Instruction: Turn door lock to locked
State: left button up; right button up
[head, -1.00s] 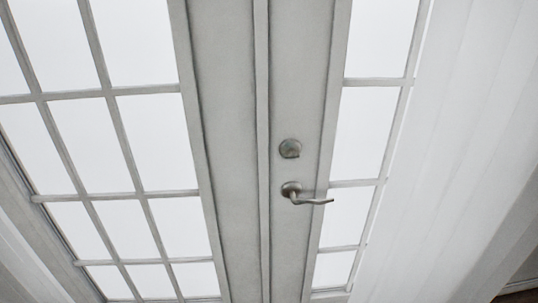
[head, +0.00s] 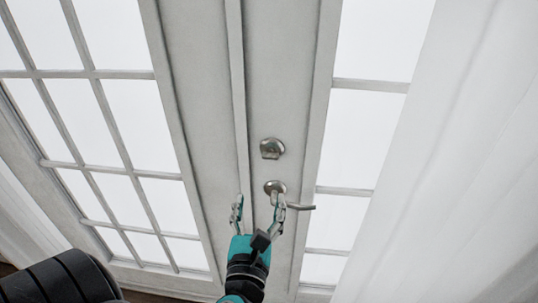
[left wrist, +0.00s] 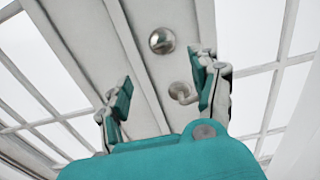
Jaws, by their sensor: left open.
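The round metal door lock (head: 271,148) sits on the right door's stile, above the lever handle (head: 303,207). In the left wrist view the lock (left wrist: 162,40) shows as a round knob beyond and above the fingertips. My left gripper (head: 257,206) is open and empty, with its fingers pointing up toward the door, below the lock. Its right finger overlaps the lever handle in the head view. In the left wrist view the handle (left wrist: 182,93) shows between the open fingers, partly hidden by the right one. I cannot tell whether they touch. My right gripper is not in view.
The white double door (head: 212,120) has glass panes on both sides. A pale curtain (head: 450,170) hangs at the right. The door's surface around the lock is clear.

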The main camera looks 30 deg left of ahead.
aim_at(270, 158)
pick_arm(q)
jog(key=p+x, duration=0.2)
jog(key=x, duration=1.3)
jog(key=shift+w+d, duration=0.1)
jog(key=shift+w, duration=0.15)
jog(key=shift+w+a+f, duration=0.1)
jog(key=shift+w+a, duration=0.2)
jog(key=shift+w, duration=0.2)
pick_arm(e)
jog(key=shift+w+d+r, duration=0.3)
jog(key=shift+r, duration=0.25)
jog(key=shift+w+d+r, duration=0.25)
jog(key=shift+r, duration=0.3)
pick_arm(q)
jog(key=c, duration=1.2)
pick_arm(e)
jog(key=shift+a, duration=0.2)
